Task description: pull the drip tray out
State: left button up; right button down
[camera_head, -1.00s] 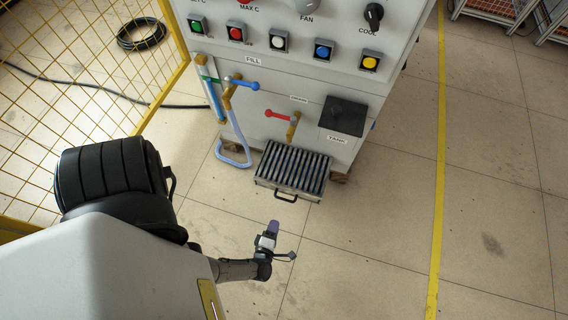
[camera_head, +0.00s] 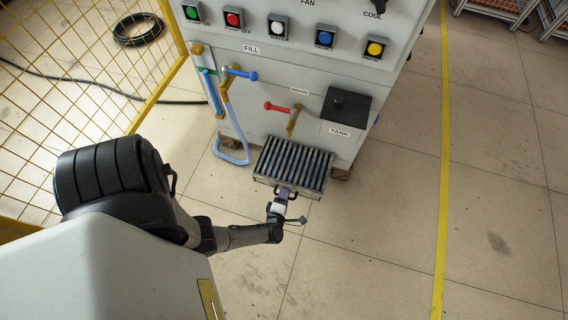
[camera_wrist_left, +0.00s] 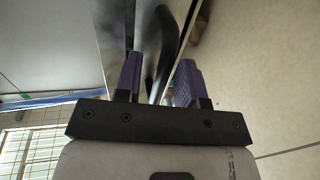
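The drip tray (camera_head: 293,163) is a metal box with dark slats on top, sticking out at the foot of the machine's front. Its dark handle is on the near face, partly hidden by my left gripper (camera_head: 284,192). In the left wrist view the purple fingers of my left gripper (camera_wrist_left: 158,82) stand apart. The dark curved handle (camera_wrist_left: 168,45) shows between them, with a gap beside it. I cannot tell whether either finger touches it. My right gripper is in neither view.
The machine front (camera_head: 262,95) carries a blue-handled fill valve (camera_head: 240,73), a red drain lever (camera_head: 278,107), a black tank box (camera_head: 346,107) and a bent blue tube (camera_head: 236,135). A yellow mesh fence (camera_head: 85,85) stands left. Floor in front and right is clear.

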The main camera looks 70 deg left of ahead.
pick_arm(q)
jog(key=shift+c, duration=0.4)
grip_shut()
